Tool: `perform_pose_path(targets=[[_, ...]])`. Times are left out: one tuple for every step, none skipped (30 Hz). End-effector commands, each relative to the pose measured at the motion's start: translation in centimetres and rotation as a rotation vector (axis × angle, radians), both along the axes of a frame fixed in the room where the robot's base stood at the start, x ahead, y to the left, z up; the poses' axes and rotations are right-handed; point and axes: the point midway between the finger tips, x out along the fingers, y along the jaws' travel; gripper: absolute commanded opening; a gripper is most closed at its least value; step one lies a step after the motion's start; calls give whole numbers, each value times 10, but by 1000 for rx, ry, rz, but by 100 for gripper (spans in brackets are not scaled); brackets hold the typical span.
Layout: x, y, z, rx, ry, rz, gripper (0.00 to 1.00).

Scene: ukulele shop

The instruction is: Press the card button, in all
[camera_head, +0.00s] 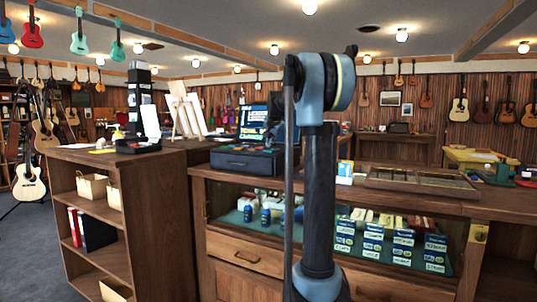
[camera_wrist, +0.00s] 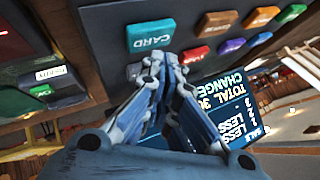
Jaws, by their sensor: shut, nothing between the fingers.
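The card button is a teal key labelled CARD (camera_wrist: 150,36) on the dark key panel in the wrist view. My gripper (camera_wrist: 162,68) is shut and empty, with its fingertips just below this key in the picture. I cannot tell whether the tips touch the panel. In the head view, the till has a lit screen (camera_head: 253,116) and a dark drawer box (camera_head: 246,162) on the counter.
Other keys surround the card button, including a red one (camera_wrist: 195,54), an orange one (camera_wrist: 215,27) and a purple one (camera_wrist: 230,46). The till's display (camera_wrist: 222,105) is close to the right of my fingers. A wooden tray (camera_head: 420,181) lies on the glass-fronted counter.

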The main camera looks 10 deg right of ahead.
Motion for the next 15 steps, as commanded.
perform_pose_path(targets=[[0,0,0,0,0,0,0],[0,0,0,0,0,0,0],[0,0,0,0,0,0,0],[0,0,0,0,0,0,0],[0,0,0,0,0,0,0],[0,0,0,0,0,0,0],[0,0,0,0,0,0,0],[0,0,0,0,0,0,0],[0,0,-1,0,0,0,0],[0,0,-2,0,0,0,0],[0,0,-2,0,0,0,0],[-1,0,-4,0,0,0,0],[-1,0,-4,0,0,0,0],[-1,1,-5,0,0,0,0],[-1,1,-6,0,0,0,0]])
